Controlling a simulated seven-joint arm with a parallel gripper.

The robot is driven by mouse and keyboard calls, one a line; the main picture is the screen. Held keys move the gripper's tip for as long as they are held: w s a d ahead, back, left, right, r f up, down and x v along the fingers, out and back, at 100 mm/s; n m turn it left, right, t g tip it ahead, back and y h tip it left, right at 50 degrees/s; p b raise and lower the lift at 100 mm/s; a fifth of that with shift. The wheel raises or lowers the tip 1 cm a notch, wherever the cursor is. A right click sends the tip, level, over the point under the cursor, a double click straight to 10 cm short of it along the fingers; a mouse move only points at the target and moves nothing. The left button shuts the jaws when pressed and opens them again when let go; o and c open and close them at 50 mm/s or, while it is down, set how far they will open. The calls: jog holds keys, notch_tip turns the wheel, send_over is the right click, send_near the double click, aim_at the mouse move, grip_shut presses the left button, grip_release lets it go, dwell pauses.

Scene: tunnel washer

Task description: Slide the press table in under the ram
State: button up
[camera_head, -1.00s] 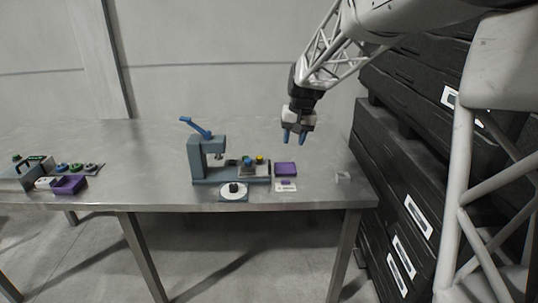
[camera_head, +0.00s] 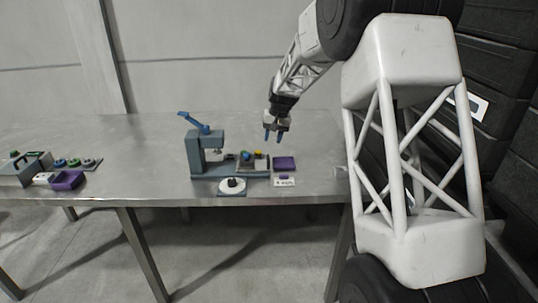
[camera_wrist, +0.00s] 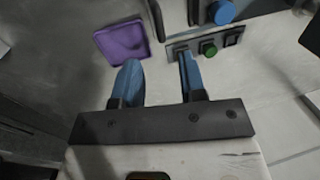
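The press (camera_head: 194,154) is a blue-grey frame with a raised blue lever (camera_head: 199,124), standing on a long base at the table's middle. On the base's right part sits a small grey press table (camera_head: 246,167) with blue, green and yellow parts on it, to the right of the ram (camera_head: 214,156), not under it. My gripper (camera_head: 273,137) hangs above and right of the press table, pointing down. In the wrist view its two blue fingers (camera_wrist: 160,76) are apart with nothing between them. A blue knob (camera_wrist: 222,12) shows beyond them.
A purple tray (camera_head: 285,163) and a white label card (camera_head: 285,181) lie right of the press. A round white dial (camera_head: 232,187) is in front. A grey device (camera_head: 20,172) and another purple tray (camera_head: 68,180) are far left. Black crates (camera_head: 500,100) stand at right.

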aim_at(268, 157)
jog(key=shift+f, duration=0.15)
jog(key=shift+a+f, duration=0.25)
jog(key=shift+f, duration=1)
jog(key=shift+a+f, duration=0.25)
jog(key=shift+f, duration=0.95)
jog(key=shift+a+f, duration=0.25)
jog(key=shift+f, duration=1)
grip_shut()
